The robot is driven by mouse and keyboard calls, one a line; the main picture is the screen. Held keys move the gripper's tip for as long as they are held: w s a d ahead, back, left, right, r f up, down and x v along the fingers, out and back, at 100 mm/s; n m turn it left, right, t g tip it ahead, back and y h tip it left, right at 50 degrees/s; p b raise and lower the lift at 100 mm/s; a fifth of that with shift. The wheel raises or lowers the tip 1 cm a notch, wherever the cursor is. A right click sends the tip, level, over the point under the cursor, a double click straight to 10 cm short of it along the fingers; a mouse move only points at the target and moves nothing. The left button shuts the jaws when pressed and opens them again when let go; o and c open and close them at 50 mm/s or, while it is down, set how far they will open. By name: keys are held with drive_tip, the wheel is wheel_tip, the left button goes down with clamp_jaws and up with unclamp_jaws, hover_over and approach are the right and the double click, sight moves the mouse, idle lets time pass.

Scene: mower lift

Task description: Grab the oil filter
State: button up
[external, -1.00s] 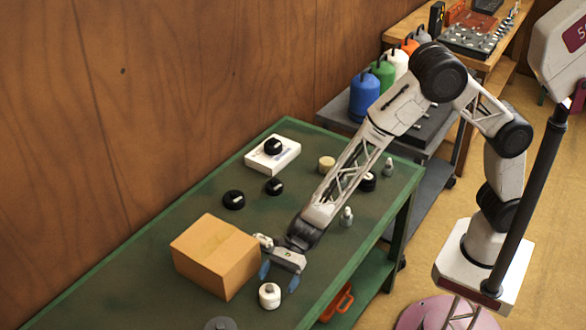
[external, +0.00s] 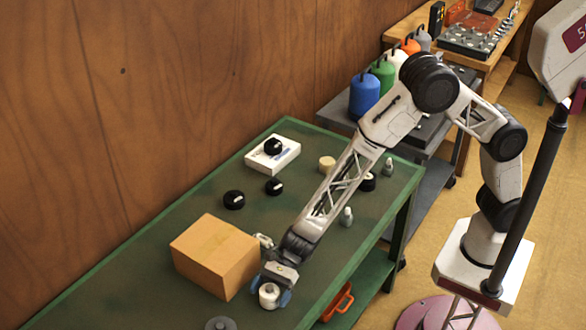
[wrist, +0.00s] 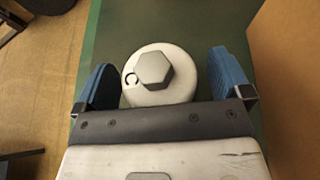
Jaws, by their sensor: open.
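The oil filter, a white canister with a grey hexagonal top, stands upright on the green table; I take it to be this one (external: 269,292). In the wrist view my gripper (wrist: 165,80) shows a gap on both sides of the filter. The lower part of the filter is partly hidden by the gripper.
A cardboard box (external: 214,255) stands close to the left of my gripper; it also shows in the wrist view (wrist: 290,70). Several black round parts, a white box (external: 285,160) and small bottles lie farther back on the green table (external: 130,275). A grey round part (external: 221,324) is at the front.

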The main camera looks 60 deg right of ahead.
sight(268, 284)
drive_tip(key=shift+c, duration=0.3)
drive_tip(key=c, duration=1.1)
drive_tip(key=shift+o, duration=0.2)
drive_tip(key=shift+r, duration=0.15)
drive_tip(key=shift+r, duration=0.7)
wheel_tip(268, 284, up, 2)
drive_tip(key=s+d, duration=0.3)
drive_tip(key=d, duration=0.1)
drive_tip(key=s+d+r, duration=0.1)
drive_tip(key=s+d, duration=0.2)
drive_tip(key=d, duration=0.1)
drive_tip(key=s+d, duration=0.3)
drive_tip(key=d, duration=0.2)
drive_tip(key=shift+s+r, duration=0.15)
drive_tip(key=shift+s, duration=0.1)
drive_tip(key=shift+a, duration=0.1)
